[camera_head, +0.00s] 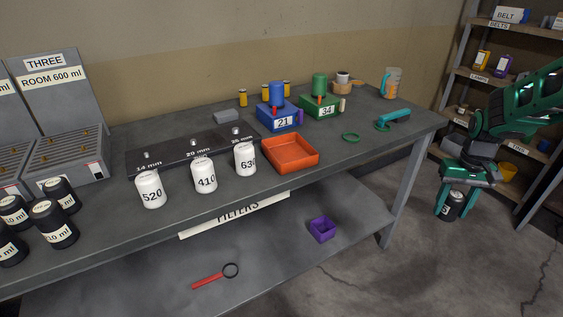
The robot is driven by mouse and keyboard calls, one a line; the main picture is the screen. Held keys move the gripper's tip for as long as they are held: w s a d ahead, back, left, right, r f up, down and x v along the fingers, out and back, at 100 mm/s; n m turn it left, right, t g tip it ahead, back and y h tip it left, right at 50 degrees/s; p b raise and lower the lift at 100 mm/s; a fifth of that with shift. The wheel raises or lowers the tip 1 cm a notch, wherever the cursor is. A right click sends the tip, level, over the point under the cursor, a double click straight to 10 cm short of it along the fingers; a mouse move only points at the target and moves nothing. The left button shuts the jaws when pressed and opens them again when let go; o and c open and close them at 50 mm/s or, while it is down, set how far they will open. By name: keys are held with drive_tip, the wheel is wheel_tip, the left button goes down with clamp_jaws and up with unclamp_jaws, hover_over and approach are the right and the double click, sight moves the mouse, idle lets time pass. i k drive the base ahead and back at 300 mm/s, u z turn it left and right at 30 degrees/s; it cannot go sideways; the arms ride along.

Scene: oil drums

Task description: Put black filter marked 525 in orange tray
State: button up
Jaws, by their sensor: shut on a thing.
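My gripper (453,211) hangs at the right, beyond the table's right end and over the floor. It is shut on a black filter (451,206) with a pale label, held upright between green fingers. The label's marking is too small to read. The orange tray (290,152) lies empty on the table, right of the white filters and well to the left of my gripper.
White filters marked 520 (151,189), 410 (204,176) and 630 (245,159) stand left of the tray. Blue (279,116) and green (320,107) bins stand behind it. A teal-handled tool (393,119) lies near the table's right end. Shelves (500,82) stand at the right.

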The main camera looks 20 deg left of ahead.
sight(287, 156)
drive_tip(key=u, duration=0.85)
